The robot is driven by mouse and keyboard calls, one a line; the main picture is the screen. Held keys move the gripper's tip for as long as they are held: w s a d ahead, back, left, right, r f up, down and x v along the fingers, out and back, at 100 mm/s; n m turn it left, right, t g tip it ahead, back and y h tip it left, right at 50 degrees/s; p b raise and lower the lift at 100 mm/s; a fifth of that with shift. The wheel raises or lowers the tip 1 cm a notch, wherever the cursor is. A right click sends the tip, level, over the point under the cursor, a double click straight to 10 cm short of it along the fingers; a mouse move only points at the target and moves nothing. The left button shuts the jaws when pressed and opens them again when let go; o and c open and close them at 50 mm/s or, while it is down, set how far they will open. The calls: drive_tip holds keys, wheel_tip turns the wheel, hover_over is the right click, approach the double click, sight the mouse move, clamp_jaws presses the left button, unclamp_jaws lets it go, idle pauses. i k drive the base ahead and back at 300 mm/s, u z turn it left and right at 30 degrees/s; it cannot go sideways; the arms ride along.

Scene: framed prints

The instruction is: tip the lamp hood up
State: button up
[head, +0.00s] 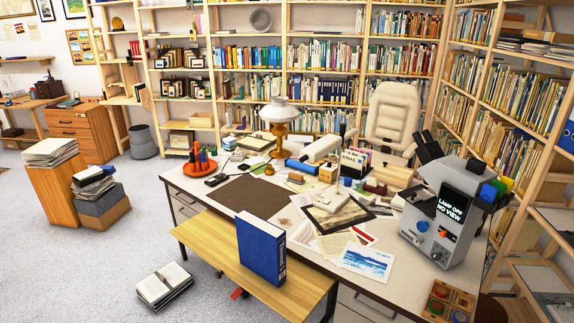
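A grey instrument (437,225) with a black eyepiece head (428,147) stands on the right end of the desk. Its dark display (450,212) reads "LAMP OFF NO VIEW". Coloured blocks, blue and green, sit at its upper right (490,190). I cannot tell which part of it, if any, is a lamp hood. A table lamp with a white shade (279,110) and an amber base stands at the back of the desk; its shade looks level. My gripper is not in view.
The cluttered desk (190,183) holds papers, a framed picture (338,216) and boxes. A wooden bench (212,243) with an upright blue binder (261,248) stands in front. A wooden tray (449,302) lies near the instrument. Open carpet (95,260) is at left.

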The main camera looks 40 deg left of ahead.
sight(311, 153)
drive_tip(key=u, duration=1.35)
